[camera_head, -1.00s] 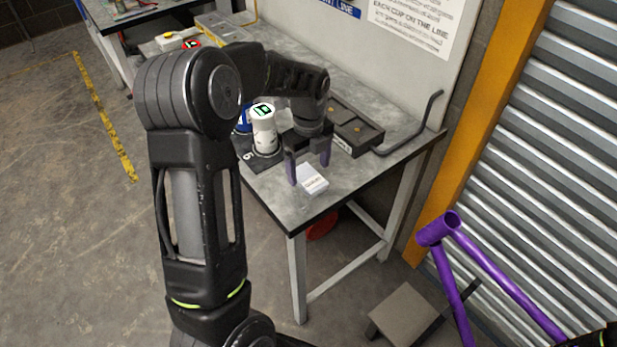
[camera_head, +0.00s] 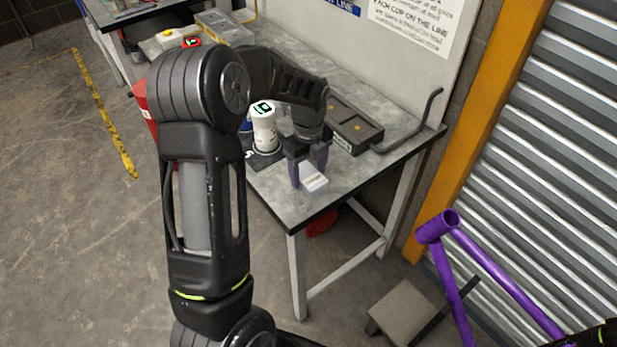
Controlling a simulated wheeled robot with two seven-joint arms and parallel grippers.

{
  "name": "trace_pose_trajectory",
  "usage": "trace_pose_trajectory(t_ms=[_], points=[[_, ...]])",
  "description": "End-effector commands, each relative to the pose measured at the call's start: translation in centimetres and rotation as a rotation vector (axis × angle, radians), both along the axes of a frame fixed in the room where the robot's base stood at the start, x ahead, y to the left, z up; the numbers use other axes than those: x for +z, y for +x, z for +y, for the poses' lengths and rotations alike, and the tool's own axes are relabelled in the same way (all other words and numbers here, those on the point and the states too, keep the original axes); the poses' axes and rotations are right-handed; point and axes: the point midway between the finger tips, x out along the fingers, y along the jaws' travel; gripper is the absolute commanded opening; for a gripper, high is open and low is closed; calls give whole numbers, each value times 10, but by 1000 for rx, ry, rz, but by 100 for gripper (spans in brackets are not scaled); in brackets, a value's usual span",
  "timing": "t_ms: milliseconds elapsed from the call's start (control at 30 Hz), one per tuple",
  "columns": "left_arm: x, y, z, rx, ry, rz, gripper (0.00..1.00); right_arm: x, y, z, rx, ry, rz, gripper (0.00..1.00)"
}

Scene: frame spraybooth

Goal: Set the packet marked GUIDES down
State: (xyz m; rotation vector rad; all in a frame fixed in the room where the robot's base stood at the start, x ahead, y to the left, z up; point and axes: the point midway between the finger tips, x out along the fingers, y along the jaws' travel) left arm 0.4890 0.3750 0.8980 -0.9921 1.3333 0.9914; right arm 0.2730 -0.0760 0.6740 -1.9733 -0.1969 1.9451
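The small white packet (camera_head: 315,183) is near the front corner of the grey workbench (camera_head: 310,208). Its marking is too small to read. My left gripper (camera_head: 308,172) points down at it with purple fingers, one on each side, close against the packet. It looks shut on the packet. The packet is at or very near the bench top; any small gap beneath it cannot be seen. My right gripper is not in view; only a bit of dark arm shows at the lower right corner.
A white cup (camera_head: 264,132) with a green-marked top stands on a dark mat left of my gripper. A dark tray (camera_head: 352,130) and a bent grey bar (camera_head: 420,127) are behind. A purple frame (camera_head: 490,268) stands right. Bare bench lies at the front corner.

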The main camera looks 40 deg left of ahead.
Motion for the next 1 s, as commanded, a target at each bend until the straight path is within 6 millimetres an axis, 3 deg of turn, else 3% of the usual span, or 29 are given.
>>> trace_pose_trajectory(t_ms=[700,1000], points=[[0,0,0,0,0,0,6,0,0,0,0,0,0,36],[10,1,0,0,1,-4,6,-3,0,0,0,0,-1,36]])
